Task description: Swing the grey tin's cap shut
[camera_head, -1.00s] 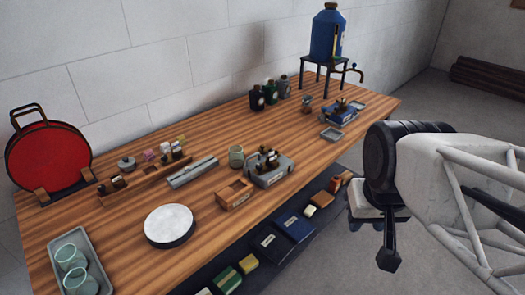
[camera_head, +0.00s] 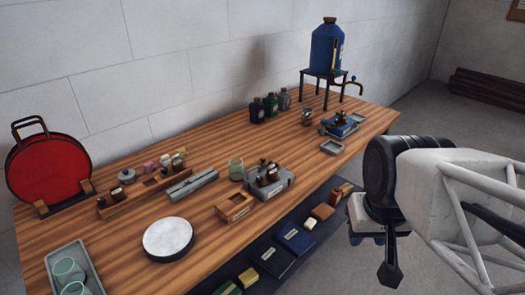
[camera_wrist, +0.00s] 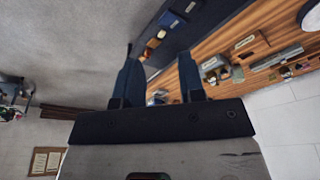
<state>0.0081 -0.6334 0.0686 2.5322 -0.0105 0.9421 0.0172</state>
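A grey tin (camera_head: 283,187) with a pale label on its front sits near the front edge of the table, right of the middle. Several small dark bottles stand in or on it. Its cap cannot be made out clearly at this size. My gripper (camera_wrist: 158,62) is open and empty in the wrist view, its two dark fingers apart. In the head view my gripper hangs off the table's front right side, well away from the grey tin and touching nothing.
A wooden box (camera_head: 234,207) stands just left of the grey tin, with a glass (camera_head: 236,169) behind. A blue tin (camera_head: 341,127) sits farther right. A white round disc (camera_head: 168,238) lies front left. Books (camera_head: 295,238) lie on a shelf below.

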